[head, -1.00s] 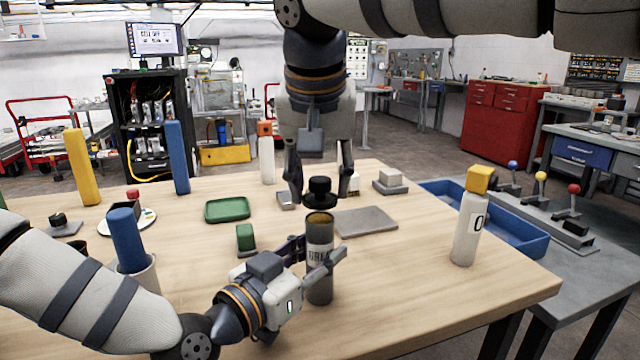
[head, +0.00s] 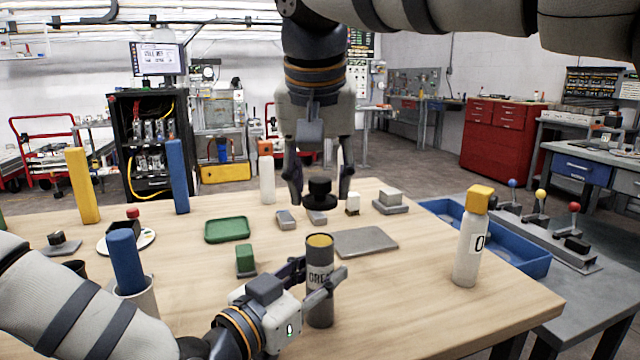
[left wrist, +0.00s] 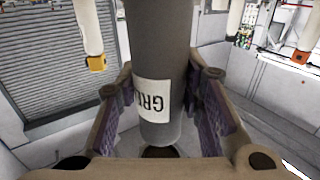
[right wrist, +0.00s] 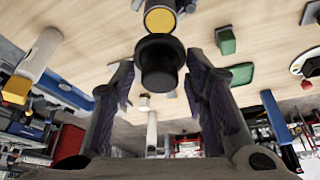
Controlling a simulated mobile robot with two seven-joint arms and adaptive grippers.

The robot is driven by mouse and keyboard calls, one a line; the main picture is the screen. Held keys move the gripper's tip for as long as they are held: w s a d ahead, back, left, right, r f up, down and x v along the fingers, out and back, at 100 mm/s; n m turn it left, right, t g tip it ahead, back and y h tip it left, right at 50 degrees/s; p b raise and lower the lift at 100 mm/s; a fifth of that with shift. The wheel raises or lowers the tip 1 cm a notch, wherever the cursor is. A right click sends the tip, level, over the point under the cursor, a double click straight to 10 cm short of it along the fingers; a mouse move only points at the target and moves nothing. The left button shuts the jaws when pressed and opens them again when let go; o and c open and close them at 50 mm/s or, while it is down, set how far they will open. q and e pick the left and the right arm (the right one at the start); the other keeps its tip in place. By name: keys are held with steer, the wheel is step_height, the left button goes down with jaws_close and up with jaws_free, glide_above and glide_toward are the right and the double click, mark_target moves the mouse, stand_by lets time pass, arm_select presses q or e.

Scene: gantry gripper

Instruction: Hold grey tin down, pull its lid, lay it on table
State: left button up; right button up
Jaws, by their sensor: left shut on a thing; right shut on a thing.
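The grey tin (head: 320,285), with a white label, stands upright near the front of the table. Its top is uncovered and shows a yellowish disc. My left gripper (head: 311,284) is shut around the tin's side; the tin also fills the middle of the left wrist view (left wrist: 160,60). The black lid (head: 320,188), with a knob, is off the tin, in the air above and beyond it. My right gripper (head: 319,192) points down and is shut on the lid, which shows between its fingers in the right wrist view (right wrist: 158,68).
A flat grey plate (head: 366,243) lies right of the tin, and a green tray (head: 228,230) lies left. A green block (head: 245,260) stands near my left gripper. A white bottle with a yellow cap (head: 471,240) stands at the right. Bare tabletop (head: 420,295) lies between tin and bottle.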

arm_select(q)
steer(key=o, duration=1.3)
steer(key=shift+c, duration=0.2)
